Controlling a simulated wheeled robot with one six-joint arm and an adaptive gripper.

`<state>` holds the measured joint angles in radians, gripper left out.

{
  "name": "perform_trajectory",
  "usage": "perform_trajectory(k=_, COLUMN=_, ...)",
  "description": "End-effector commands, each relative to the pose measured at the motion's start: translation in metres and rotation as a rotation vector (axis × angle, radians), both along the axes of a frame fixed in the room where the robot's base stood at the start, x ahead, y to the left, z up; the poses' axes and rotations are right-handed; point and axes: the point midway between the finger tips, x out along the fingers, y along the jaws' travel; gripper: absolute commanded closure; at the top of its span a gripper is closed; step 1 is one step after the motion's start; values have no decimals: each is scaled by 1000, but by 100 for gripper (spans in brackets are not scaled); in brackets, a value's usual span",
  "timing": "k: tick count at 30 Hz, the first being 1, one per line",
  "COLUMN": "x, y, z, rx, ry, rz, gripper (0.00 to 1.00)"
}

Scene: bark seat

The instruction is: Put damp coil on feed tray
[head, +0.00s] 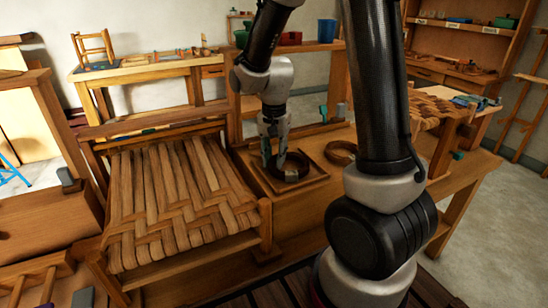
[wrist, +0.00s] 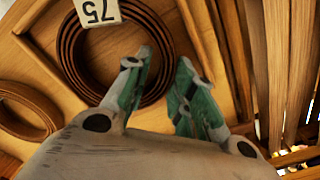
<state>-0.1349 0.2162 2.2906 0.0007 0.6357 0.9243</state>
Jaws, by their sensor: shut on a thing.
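A dark brown coil (head: 291,168) of flat strip lies over the shallow wooden feed tray (head: 303,187) on the bench. My gripper (head: 273,160) points down at the coil's left side. In the wrist view my gripper (wrist: 164,88) has one green-padded finger inside the ring and one outside, shut on the coil's wall. I cannot tell whether the coil's underside touches the tray.
A second, lighter coil (head: 341,153) lies on the bench right of the tray; it also shows in the wrist view (wrist: 22,110). A woven bark seat (head: 180,195) stands close on the left. Shelves and another bench (head: 150,72) stand behind.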

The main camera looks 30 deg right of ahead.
Motion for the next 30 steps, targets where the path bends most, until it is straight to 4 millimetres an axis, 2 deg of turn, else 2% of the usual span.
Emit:
perform_trajectory(k=11, x=0, y=0, z=-4, rx=0, ry=-1, rz=0, gripper=100)
perform_trajectory(k=12, x=0, y=0, z=-4, rx=1, ry=-2, rz=0, gripper=68)
perform_trajectory(k=13, x=0, y=0, z=-4, rx=1, ry=-2, rz=0, gripper=66)
perform_trajectory(k=23, x=0, y=0, z=-1, rx=1, ry=-2, rz=0, gripper=66)
perform_trajectory(k=26, x=1, y=0, z=9, rx=1, ry=-5, rz=0, gripper=66)
perform_trajectory(k=30, x=2, y=0, z=36, rx=1, ry=-8, rz=0, gripper=66)
